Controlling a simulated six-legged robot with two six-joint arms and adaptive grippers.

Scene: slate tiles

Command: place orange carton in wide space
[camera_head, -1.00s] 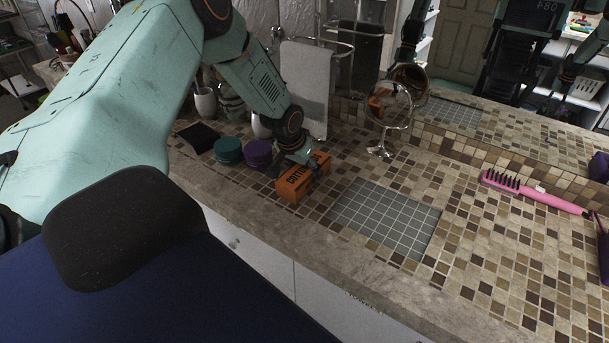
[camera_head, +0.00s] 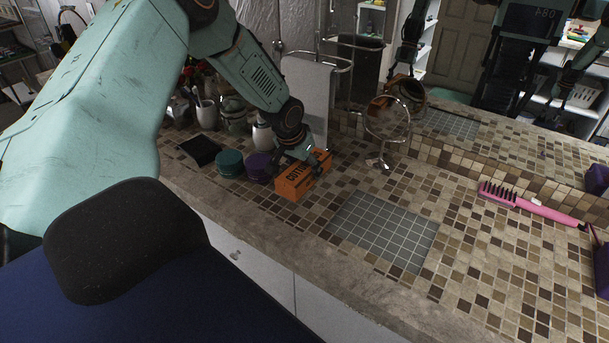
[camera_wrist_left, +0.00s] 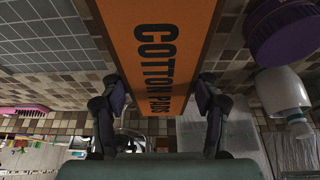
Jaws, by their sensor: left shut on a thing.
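The orange carton (camera_head: 291,184), lettered "COTTON PADS" in the left wrist view (camera_wrist_left: 160,45), is between the fingers of my left gripper (camera_head: 308,161). The gripper is shut on it, with one finger against each side in the left wrist view (camera_wrist_left: 160,97). The carton is at or just above the tiled counter; I cannot tell whether it touches. It is just right of a purple round jar (camera_head: 258,167) and left of a grey gridded patch (camera_head: 382,231) that is bare. My right gripper is not seen directly.
A teal jar (camera_head: 230,163) and a black tray (camera_head: 200,150) are left of the purple jar. A round stand mirror (camera_head: 387,122) is behind the gridded patch. A pink hairbrush (camera_head: 530,204) lies at right. Tiles between patch and brush are clear.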

